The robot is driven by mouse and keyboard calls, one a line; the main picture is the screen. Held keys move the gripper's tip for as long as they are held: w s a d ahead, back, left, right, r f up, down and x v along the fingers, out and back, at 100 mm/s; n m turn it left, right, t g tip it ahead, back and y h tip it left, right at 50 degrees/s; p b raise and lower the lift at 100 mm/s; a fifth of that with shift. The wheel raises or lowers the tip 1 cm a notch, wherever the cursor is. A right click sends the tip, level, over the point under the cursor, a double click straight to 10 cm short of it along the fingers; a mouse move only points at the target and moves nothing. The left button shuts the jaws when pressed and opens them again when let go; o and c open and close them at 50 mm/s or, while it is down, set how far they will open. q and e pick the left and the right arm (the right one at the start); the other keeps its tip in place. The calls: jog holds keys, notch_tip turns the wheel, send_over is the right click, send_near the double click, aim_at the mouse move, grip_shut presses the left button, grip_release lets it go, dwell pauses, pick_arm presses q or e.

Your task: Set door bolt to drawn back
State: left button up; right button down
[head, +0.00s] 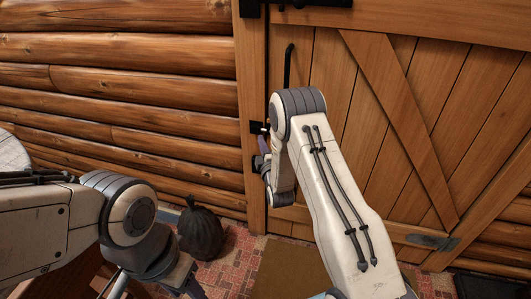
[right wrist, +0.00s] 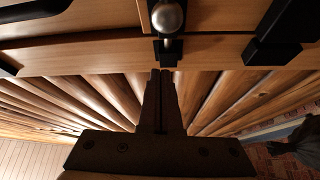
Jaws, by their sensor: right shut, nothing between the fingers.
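The door bolt shows in the right wrist view as a round metal knob (right wrist: 168,16) on a black fitting, at the door's edge. In the head view a small part of the black bolt (head: 257,127) shows at the left edge of the plank door (head: 330,85). My right gripper (head: 262,142) is beside it, partly hidden by my own arm. In the right wrist view its dark fingers (right wrist: 161,72) are shut and empty, just below the knob; I cannot tell whether they touch the fitting. My left gripper (head: 188,284) shows only in part at the bottom; its fingers are unclear.
A black door handle (head: 289,66) stands above my right arm. A black bracket (right wrist: 278,40) lies right of the knob in the wrist view. A dark sack (head: 200,231) sits on the brick floor by the log wall (head: 140,105). A mat (head: 283,268) lies before the door.

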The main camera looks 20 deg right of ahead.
jog(key=d, duration=0.3)
jog(key=shift+w+d+f, duration=0.25)
jog(key=shift+d+f, duration=0.05)
jog(key=shift+d, duration=0.1)
jog(key=s+d, duration=0.2)
jog(key=d, duration=0.1)
jog(key=d+b, duration=0.1)
jog(key=shift+s+d, duration=0.15)
jog(key=shift+s, duration=0.25)
